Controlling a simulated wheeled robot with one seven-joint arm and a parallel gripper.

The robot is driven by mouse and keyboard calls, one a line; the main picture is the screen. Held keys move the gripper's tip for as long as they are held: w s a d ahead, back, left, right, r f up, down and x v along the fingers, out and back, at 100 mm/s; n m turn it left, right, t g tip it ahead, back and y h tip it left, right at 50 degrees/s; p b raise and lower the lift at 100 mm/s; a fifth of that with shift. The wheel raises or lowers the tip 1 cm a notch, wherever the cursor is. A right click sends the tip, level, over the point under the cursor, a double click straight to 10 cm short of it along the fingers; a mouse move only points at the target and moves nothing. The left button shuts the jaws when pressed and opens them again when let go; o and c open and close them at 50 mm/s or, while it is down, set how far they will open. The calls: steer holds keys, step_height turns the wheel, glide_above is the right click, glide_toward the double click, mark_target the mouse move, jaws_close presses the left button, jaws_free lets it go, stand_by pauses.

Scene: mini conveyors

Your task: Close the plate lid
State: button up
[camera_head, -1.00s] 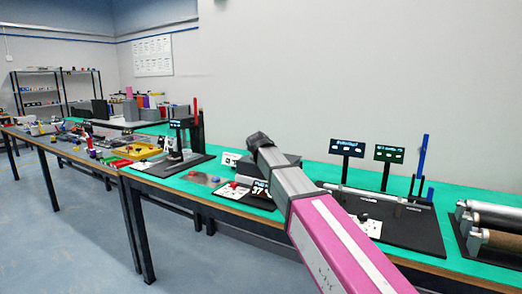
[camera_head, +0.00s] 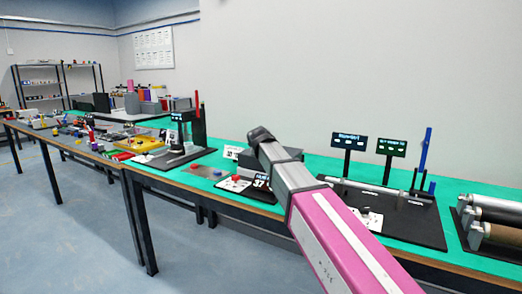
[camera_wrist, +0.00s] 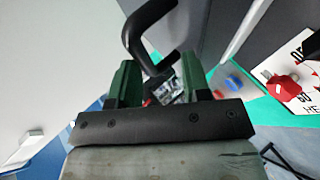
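In the wrist view my gripper (camera_wrist: 158,82) has two green fingers standing apart with a gap between them. A black bent handle (camera_wrist: 135,35) curves in front of the fingers, and its lower end lies in line with the gap. I cannot tell whether it touches a finger. A dark grey panel (camera_wrist: 205,22) lies beside the handle; I cannot tell whether it is the plate lid. In the head view a grey device (camera_head: 232,152) stands on the green bench, mostly hidden behind my arm. My gripper is not visible there, and the lid's angle cannot be made out.
A sheet with a red knob (camera_wrist: 282,88) lies at the right of the wrist view. In the head view a small display (camera_head: 262,182) sits below the device. Two signs (camera_head: 349,141) and a blue post (camera_head: 424,152) stand right; a black stand (camera_head: 187,135) stands left.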

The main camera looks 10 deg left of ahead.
steer(key=v, duration=1)
steer(key=shift+s+r, duration=0.15)
steer(key=shift+s, duration=0.05)
